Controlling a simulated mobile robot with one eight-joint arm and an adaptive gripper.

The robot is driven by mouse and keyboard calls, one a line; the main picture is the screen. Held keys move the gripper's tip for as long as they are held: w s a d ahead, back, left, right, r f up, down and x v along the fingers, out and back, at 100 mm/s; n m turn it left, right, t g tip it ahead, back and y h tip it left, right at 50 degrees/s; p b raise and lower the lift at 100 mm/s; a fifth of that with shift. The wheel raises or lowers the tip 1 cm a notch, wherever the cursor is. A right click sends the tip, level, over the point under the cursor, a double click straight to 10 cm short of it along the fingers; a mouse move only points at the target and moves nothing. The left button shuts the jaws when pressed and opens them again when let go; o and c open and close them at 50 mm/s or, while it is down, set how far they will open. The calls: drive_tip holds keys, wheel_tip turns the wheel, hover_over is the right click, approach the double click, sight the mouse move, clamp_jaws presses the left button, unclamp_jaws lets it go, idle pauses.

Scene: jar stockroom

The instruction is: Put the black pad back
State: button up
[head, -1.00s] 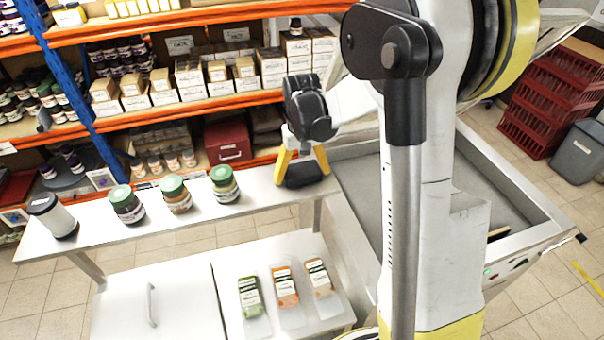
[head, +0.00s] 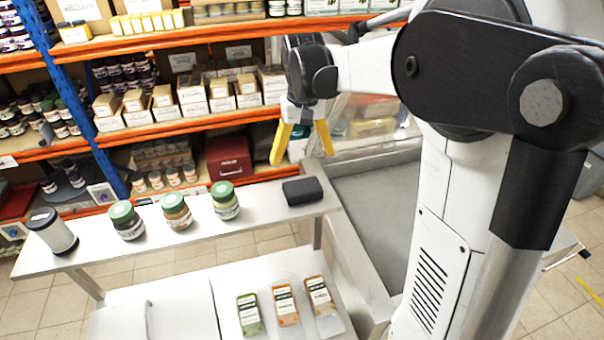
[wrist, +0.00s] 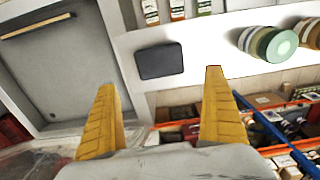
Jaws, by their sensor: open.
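The black pad (head: 303,191) lies flat at the right end of the white raised shelf (head: 262,208). It also shows in the wrist view as a dark rounded rectangle (wrist: 161,61) on the white surface, beyond and between my fingertips. My gripper (head: 300,155), with yellow fingers, hangs above and a little behind the pad. In the wrist view its two fingers (wrist: 160,78) are spread wide with nothing between them. The gripper and the pad are apart.
Three green-lidded jars (head: 176,211) stand on the same shelf left of the pad, with a white and black canister (head: 52,231) at the far left. Several labelled packs (head: 284,305) lie on the lower counter. A grey-floored basin (head: 376,205) adjoins on the right. Stocked racks (head: 180,125) stand behind.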

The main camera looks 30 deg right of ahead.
drive_tip(key=s+a+n+t, duration=0.1)
drive_tip(key=s+a+t, duration=0.2)
drive_tip(key=s, duration=0.6)
drive_tip(key=s+a+n+t, duration=0.1)
drive_tip(key=s+a+t, duration=0.3)
drive_tip(key=s+a, duration=0.4)
drive_tip(key=shift+s+r, duration=0.4)
drive_tip(key=shift+r, duration=0.05)
drive_tip(key=shift+w, duration=0.1)
drive_tip(key=shift+d, duration=0.15)
